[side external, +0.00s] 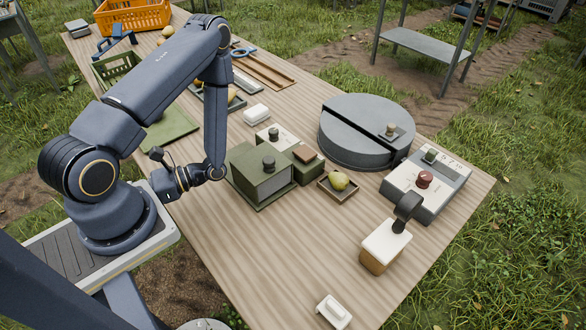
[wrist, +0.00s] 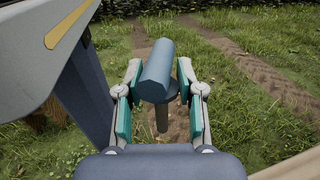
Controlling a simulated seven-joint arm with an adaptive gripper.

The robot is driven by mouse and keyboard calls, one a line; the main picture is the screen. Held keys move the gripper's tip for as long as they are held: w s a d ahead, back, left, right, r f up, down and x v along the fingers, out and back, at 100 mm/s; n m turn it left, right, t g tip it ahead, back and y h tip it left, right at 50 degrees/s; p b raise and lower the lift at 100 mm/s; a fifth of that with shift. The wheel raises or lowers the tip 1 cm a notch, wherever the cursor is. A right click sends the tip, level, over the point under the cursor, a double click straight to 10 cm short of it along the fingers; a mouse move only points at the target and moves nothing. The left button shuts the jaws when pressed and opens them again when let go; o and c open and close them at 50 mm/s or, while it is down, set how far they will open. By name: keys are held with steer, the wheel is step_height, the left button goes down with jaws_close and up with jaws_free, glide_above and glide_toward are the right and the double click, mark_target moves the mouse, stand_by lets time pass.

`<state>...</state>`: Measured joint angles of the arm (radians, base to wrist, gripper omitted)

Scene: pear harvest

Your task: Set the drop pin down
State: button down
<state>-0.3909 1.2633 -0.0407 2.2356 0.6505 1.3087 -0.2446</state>
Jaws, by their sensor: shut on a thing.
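My gripper (wrist: 160,98) is shut on the drop pin, its teal pads on either side. The drop pin has a blue-grey cylindrical head (wrist: 158,68), a small collar and a thin shaft (wrist: 162,118) hanging below. In the side view my gripper (side external: 168,172) is low by the near left edge of the table, left of the green box. The pin's dark head (side external: 156,153) stands up a little beyond the fingers there. Grass lies beneath the pin in the wrist view. The exact contact of pads and pin is hard to see.
The table (side external: 225,235) has clear wood in front. A green box (side external: 265,185) with a dark knob stands right of my gripper. An orange crate (side external: 130,18) stands far back.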

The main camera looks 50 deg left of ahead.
steer(key=w+a+r+m+t+y, duration=0.2)
steer(key=w+a+m+t+y, duration=0.5)
steer(key=w+a, duration=0.15)
steer(key=w+a+r+m+t+y, duration=0.2)
steer(key=w+a+m+t+y, duration=0.5)
steer(key=a, duration=0.3)
steer(key=shift+n+t+h, duration=0.3)
steer(key=f, duration=0.2)
steer(key=w+f, duration=0.1)
steer(key=f, duration=0.2)
steer(key=w+f, duration=0.1)
steer(key=f, duration=0.2)
steer(key=shift+f, duration=0.15)
steer(key=c, duration=0.7)
jaws_free()
steer(key=shift+f, duration=0.1)
